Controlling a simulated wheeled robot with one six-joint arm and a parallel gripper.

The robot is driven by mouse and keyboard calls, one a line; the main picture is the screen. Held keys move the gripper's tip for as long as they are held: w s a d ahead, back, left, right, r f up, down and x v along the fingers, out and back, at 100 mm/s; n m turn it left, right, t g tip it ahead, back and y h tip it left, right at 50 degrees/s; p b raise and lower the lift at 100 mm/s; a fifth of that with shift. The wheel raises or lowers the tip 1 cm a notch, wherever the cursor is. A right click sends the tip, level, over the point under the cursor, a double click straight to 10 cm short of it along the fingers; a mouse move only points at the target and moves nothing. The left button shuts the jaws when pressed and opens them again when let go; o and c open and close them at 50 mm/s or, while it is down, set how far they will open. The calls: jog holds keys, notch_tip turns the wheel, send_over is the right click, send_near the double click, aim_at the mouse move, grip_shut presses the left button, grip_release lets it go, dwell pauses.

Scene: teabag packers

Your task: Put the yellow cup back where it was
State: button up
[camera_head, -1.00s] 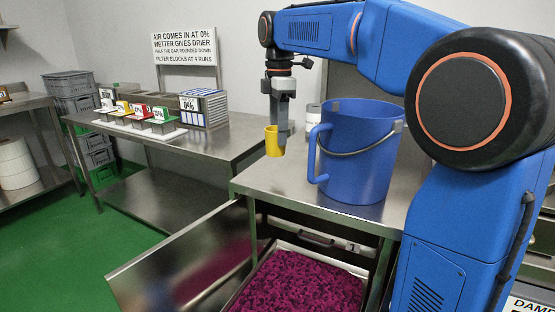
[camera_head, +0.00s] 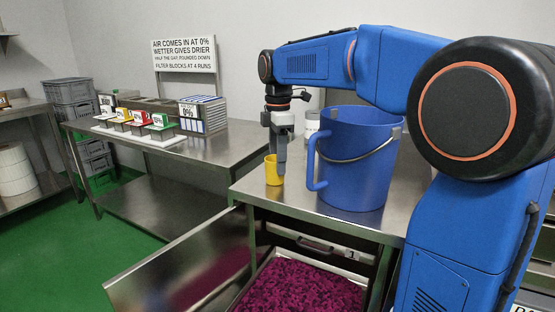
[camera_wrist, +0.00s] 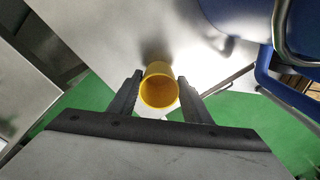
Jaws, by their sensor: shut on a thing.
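The yellow cup (camera_head: 272,170) is upright at the left front corner of the steel table (camera_head: 262,193). Its base is at or just above the table top; I cannot tell if it touches. My gripper (camera_head: 281,160) points down and is shut on the cup. In the wrist view the cup (camera_wrist: 159,88) sits between the two dark fingers of my gripper (camera_wrist: 160,95), its round mouth facing the camera. The inside of the cup looks empty.
A large blue jug (camera_head: 358,165) stands close right of the cup, with a white container (camera_head: 312,122) behind. Below is an open drawer (camera_head: 190,262) with purple material (camera_head: 300,288). A side table (camera_head: 215,150) holds coloured boxes with signs. The green floor lies left.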

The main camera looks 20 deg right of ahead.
jog(key=o, duration=1)
jog(key=shift+o, duration=0.2)
notch_tip(320, 180, up, 12)
jog(key=shift+r, duration=0.1)
